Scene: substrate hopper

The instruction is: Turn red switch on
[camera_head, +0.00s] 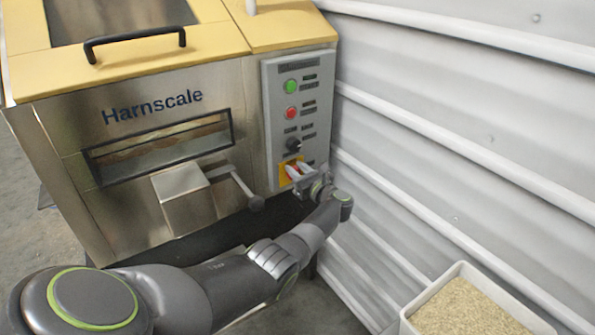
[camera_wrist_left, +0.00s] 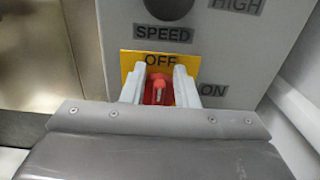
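The red switch (camera_wrist_left: 158,92) sits on a yellow plate (camera_wrist_left: 126,62) low on the grey control panel. Its handle points up toward the OFF label (camera_wrist_left: 160,60); the ON label (camera_wrist_left: 213,90) is to its right. My left gripper (camera_head: 298,170) is at the switch in the head view. In the left wrist view, the two pale fingers of the left gripper (camera_wrist_left: 160,84) stand on either side of the red handle, partly apart. I cannot tell if they touch it. The fingers hide parts of the plate. My right gripper is out of view.
The grey panel (camera_head: 270,120) on the Harnscale machine (camera_head: 60,130) also bears a green button (camera_head: 291,86), a red button (camera_head: 291,113) and a black speed knob (camera_head: 293,144). A corrugated wall (camera_head: 450,110) is close on the right. A bin of grains (camera_head: 408,318) stands at lower right.

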